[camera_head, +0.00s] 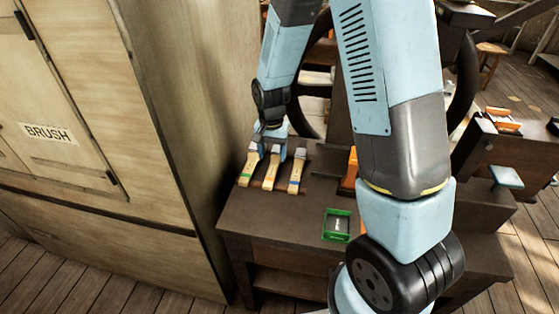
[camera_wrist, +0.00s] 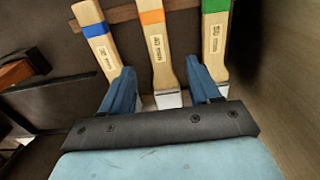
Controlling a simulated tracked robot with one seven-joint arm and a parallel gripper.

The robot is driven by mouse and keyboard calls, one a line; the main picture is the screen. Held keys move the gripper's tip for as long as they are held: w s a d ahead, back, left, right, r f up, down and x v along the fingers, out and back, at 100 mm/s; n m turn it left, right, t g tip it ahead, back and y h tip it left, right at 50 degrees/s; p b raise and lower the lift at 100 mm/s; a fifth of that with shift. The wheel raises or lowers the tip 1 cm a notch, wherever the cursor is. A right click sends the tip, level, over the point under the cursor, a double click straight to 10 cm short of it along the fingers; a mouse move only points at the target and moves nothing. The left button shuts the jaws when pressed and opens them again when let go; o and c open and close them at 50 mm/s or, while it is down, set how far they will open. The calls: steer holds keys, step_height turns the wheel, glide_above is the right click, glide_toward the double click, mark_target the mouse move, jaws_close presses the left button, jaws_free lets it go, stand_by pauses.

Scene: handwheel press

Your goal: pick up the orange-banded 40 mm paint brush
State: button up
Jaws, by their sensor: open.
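The orange-banded brush (camera_wrist: 157,45) is the middle one of three wooden brushes in the wrist view. In the head view it lies on the dark bench as the middle brush (camera_head: 271,171). My gripper (camera_wrist: 160,66) is open, with one blue finger on each side of the orange-banded brush's handle. The blue-banded brush (camera_wrist: 97,38) is left of it and the green-banded brush (camera_wrist: 215,38) right of it, each close beside a finger. Whether the fingers touch any brush I cannot tell. In the head view my gripper (camera_head: 268,145) is over the brushes' far ends.
A wooden strip (camera_wrist: 122,14) runs crosswise under the handles. A green tray (camera_head: 337,226) sits on the bench (camera_head: 265,225) to the right. A tall cabinet labelled BRUSH (camera_head: 150,120) stands close on the left. The large handwheel (camera_head: 466,75) is partly hidden behind my arm.

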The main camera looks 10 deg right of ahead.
mark_target(274, 168)
steer(key=shift+w+d+f, duration=0.1)
steer(key=shift+f, duration=1.3)
steer(key=shift+w+d+f, duration=0.1)
steer(key=shift+f, duration=1.3)
jaws_close()
